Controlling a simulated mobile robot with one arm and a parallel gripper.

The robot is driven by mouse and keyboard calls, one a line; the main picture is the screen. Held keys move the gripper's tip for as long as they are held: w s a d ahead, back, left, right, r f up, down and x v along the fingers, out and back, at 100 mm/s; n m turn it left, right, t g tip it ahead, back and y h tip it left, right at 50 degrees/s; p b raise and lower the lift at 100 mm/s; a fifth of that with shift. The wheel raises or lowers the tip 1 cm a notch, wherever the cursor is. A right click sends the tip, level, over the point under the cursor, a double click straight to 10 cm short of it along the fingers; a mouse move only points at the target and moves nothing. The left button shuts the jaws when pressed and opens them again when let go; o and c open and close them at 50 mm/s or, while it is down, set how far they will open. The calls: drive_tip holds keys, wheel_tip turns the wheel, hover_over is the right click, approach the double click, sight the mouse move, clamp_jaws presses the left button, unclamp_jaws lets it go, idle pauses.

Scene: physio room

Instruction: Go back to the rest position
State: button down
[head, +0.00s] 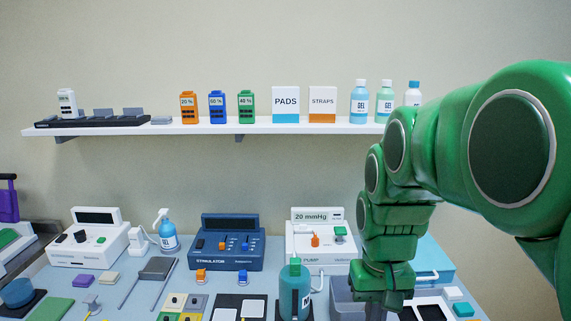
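My gripper (383,296) hangs at the end of my green arm at the right of the head view, pointing down over the right part of the table. Its fingertips run to the bottom edge of the picture, so I cannot tell whether it is open or shut or whether it holds anything. A grey bin (345,293) stands just left of it, partly hidden. The place directly behind my arm is hidden.
A pump unit (309,240), stimulator (228,250) and white device (88,245) line the table's back. A wall shelf (270,127) above carries battery packs, boxes and gel bottles; my arm overlaps its right end.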

drive_tip(key=s+f, duration=0.2)
drive_tip(key=s, duration=0.6)
drive_tip(key=s+f+g, duration=0.1)
drive_tip(key=s+f, duration=0.2)
drive_tip(key=s, duration=0.5)
